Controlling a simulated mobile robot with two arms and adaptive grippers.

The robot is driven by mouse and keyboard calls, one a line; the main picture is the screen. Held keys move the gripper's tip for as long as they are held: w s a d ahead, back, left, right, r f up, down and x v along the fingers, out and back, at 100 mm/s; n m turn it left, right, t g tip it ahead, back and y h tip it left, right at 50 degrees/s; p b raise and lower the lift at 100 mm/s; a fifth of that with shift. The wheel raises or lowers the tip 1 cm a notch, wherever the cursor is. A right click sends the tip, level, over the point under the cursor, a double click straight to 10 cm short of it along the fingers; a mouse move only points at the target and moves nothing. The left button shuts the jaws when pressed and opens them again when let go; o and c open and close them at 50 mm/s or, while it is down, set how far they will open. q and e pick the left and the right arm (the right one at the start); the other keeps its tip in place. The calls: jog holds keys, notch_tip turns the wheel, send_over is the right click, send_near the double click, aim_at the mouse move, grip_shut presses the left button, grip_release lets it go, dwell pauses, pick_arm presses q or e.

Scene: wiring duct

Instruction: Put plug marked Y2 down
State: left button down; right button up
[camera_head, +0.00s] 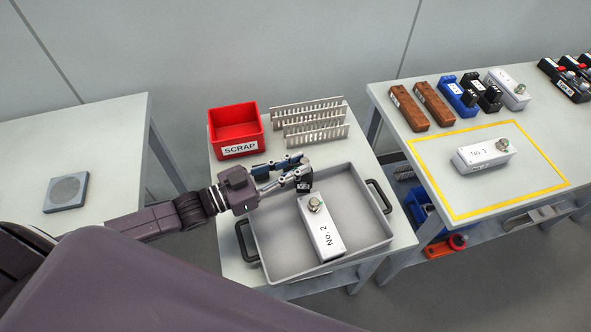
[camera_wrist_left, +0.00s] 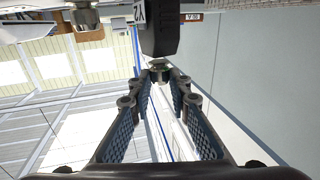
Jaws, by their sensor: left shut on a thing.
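My left gripper (camera_head: 297,170) is shut on a small black plug (camera_head: 304,185) with a white label. The plug hangs over the left back part of the grey tray (camera_head: 265,252), beside the white box marked No. 2 (camera_head: 327,238). Whether it touches the tray floor I cannot tell. In the left wrist view the plug (camera_wrist_left: 158,32) is dark, just beyond the fingertips (camera_wrist_left: 160,72), with a label that is only partly readable. My right gripper is not in view.
A red SCRAP bin (camera_head: 236,130) and slotted grey ducts (camera_head: 308,118) stand behind the tray. On the right table, a white box marked No. 1 (camera_head: 485,156) lies inside a yellow outline. Brown, blue and black blocks stand behind it. The tray's left front is free.

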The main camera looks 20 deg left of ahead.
pick_arm(q)
jog(key=shift+f, duration=1.2)
jog(key=c, duration=1.8)
grip_release()
jog(key=shift+s, duration=0.1)
jog(key=p+v, duration=0.2)
jog(key=v, duration=0.5)
jog(key=shift+a, duration=0.15)
jog(key=shift+s, duration=0.1)
